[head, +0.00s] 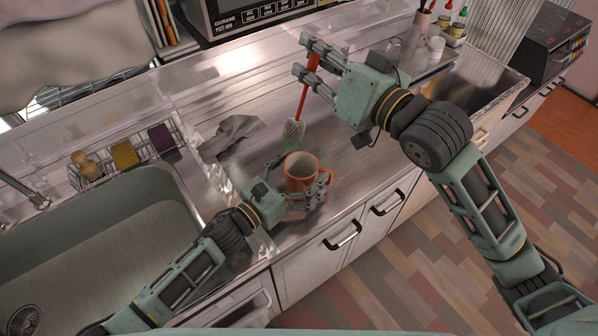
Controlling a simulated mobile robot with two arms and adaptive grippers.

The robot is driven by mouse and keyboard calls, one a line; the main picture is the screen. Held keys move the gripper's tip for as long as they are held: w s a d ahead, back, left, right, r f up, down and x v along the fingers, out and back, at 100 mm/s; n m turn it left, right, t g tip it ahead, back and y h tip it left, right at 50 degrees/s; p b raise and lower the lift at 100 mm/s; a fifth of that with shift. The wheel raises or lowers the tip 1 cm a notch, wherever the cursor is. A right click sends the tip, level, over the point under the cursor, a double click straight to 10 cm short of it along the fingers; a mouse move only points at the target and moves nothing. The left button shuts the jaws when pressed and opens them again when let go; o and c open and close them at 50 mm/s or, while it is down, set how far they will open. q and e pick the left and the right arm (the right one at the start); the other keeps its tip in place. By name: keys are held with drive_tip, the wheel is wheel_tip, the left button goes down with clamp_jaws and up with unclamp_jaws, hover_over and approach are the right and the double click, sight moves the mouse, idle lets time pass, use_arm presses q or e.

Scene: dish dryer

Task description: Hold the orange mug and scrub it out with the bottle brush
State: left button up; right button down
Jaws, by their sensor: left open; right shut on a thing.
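The orange mug (301,170) stands upright on the metal counter, its opening facing up. My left gripper (300,187) is open at the mug, with its fingers close around the lower part; whether they touch it I cannot tell. My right gripper (308,60) is above and behind the mug, shut on the red handle of the bottle brush (302,103). The brush hangs with its pale green bristle head down, just behind the mug's rim and outside the mug as seen here.
A grey cloth (232,132) lies on the counter left of the brush. A microwave (255,15) stands at the back. Bottles (437,45) stand at the back right.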

use_arm(q)
drive_tip(key=c, duration=1.6)
use_arm(e)
drive_tip(key=shift+f, duration=0.1)
drive_tip(key=shift+s+a+f+n, duration=0.1)
drive_tip(key=shift+s+f+n, duration=0.15)
drive_tip(key=shift+f+n, duration=0.55)
drive_tip(key=shift+s+a+f+n, duration=0.1)
drive_tip(key=shift+s+f+n, duration=0.3)
drive_tip(key=shift+f, duration=0.6)
wheel_tip(320, 180, down, 12)
drive_tip(key=shift+w+f, duration=0.15)
